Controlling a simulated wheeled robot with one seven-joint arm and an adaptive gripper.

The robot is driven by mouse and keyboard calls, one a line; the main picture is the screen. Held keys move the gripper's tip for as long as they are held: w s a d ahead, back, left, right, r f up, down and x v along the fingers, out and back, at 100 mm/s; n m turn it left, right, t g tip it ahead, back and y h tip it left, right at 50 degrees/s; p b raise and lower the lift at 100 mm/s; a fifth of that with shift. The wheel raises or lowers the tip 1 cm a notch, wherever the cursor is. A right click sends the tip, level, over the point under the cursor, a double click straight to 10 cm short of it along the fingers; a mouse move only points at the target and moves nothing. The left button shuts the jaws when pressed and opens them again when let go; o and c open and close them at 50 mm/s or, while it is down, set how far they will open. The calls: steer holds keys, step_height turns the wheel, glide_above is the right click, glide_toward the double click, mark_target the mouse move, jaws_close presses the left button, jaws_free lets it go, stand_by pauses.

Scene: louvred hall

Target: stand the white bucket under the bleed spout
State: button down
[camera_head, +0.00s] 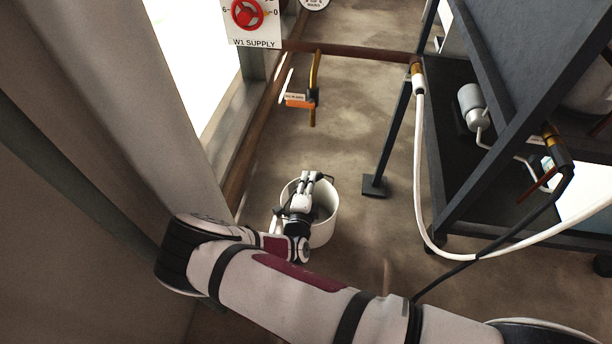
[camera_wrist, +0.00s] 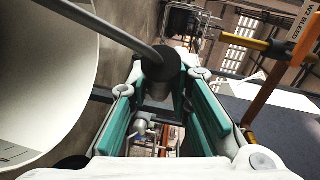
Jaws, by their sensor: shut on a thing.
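The white bucket (camera_head: 325,228) is upright below my gripper (camera_head: 318,178) in the head view; I cannot tell whether it touches the floor. In the wrist view its white wall (camera_wrist: 40,75) fills the left side. My gripper (camera_wrist: 160,90) is shut on the bucket's handle, a grey rod (camera_wrist: 105,28) with a dark grip between the teal pads.
A dark-framed rack (camera_head: 430,170) with a white hose (camera_head: 422,160) stands at right, one leg's foot (camera_head: 374,186) near the bucket. A rusty pipe (camera_head: 355,52) crosses behind the spout. A wall and window lie left. Floor between bucket and spout looks clear.

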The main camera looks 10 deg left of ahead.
steer(key=w+a+f+b, duration=0.1)
steer(key=w+f+b, duration=0.3)
steer(key=w, duration=0.6)
steer(key=shift+a+f+b, duration=0.2)
steer(key=shift+a+b, duration=0.15)
steer(key=shift+b, duration=0.7)
steer(key=shift+f, duration=0.15)
steer(key=c, duration=1.5)
jaws_free()
steer(key=shift+o, duration=0.2)
steer(key=shift+s+a+r, duration=0.1)
steer(key=shift+s+r, duration=0.1)
steer(key=shift+s, duration=0.2)
steer(key=s+r+p, duration=0.1)
steer(key=s+p, duration=0.4)
steer(key=s, duration=0.6)
steer(key=shift+s+a+r, duration=0.15)
steer(key=shift+r, duration=0.05)
